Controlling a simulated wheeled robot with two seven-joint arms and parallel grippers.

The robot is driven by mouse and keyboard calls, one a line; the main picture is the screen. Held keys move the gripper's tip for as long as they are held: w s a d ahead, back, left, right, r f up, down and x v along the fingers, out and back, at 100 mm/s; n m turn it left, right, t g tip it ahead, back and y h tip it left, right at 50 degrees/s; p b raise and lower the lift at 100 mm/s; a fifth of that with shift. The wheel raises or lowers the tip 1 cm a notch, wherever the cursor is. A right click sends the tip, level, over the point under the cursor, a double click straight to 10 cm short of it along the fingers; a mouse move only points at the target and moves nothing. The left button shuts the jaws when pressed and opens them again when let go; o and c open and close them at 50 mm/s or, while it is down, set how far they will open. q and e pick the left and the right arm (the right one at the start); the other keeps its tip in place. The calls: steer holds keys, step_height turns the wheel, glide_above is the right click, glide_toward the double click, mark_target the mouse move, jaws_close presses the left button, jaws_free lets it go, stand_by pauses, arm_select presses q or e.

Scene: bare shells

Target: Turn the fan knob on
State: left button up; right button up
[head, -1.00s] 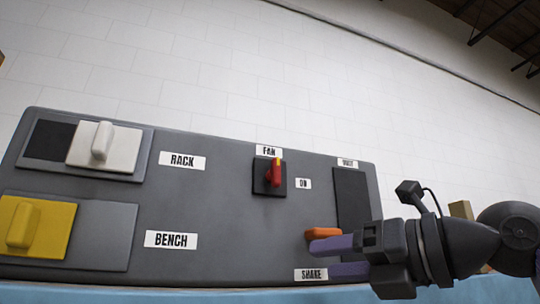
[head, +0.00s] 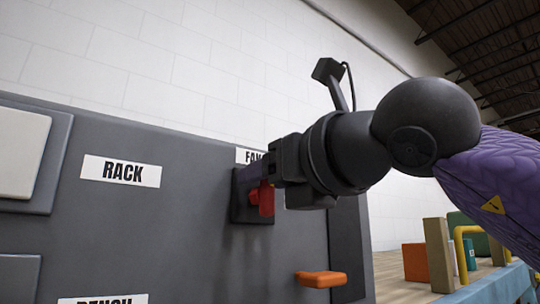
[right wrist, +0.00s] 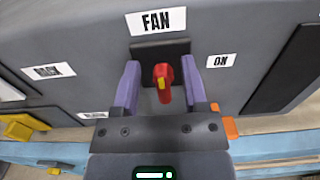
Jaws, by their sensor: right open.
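The fan knob is red with a yellow mark (right wrist: 163,82) and sits on a dark square plate under the FAN label (right wrist: 156,20). In the head view the knob (head: 265,200) is partly hidden by my right gripper (head: 262,172). In the right wrist view my right gripper (right wrist: 162,84) is open, with one purple finger on each side of the knob and a gap to each. The ON label (right wrist: 221,61) is to the right of the knob. My left gripper is not in view.
An orange lever (head: 321,279) sticks out of the panel below and right of the knob. The RACK label (head: 121,171) and a white switch (head: 20,152) are on the left. Crates and posts stand behind at the right.

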steer(key=shift+s+d, duration=0.1)
steer(key=shift+d, duration=0.05)
jaws_close()
stand_by(0.4)
steer(key=m+b, duration=0.3)
steer(key=m, duration=0.3)
steer(key=w+d+f+m+b, duration=0.1)
steer(key=m+b, duration=0.2)
steer(key=m, duration=0.3)
steer(key=f+m+b, duration=0.1)
steer(key=m+b, duration=0.3)
steer(key=m, duration=0.1)
steer(key=shift+w+d+m, duration=0.15)
steer(key=shift+m, duration=0.25)
stand_by(0.5)
jaws_free()
